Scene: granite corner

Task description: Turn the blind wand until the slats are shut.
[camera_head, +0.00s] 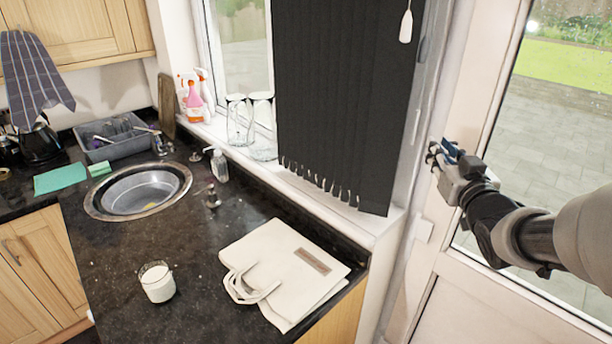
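The blind (345,90) hangs in front of the window as dark vertical slats. The slats look nearly flush, with ragged lower ends; I cannot tell how far each is turned. A white pull-like piece (405,27) hangs on a thin cord at the top right of the blind; I cannot tell whether it is the wand's end. My gripper (436,153) is right of the blind, in front of the white door frame and well below that piece. Its dark fingers look spread, and I see nothing held between them.
A granite counter (215,290) holds a cream bag (285,265), a candle jar (157,282) and a round sink (140,190). Glass jars (262,125) and spray bottles (193,95) stand on the sill. A glazed door (560,120) lies behind my arm.

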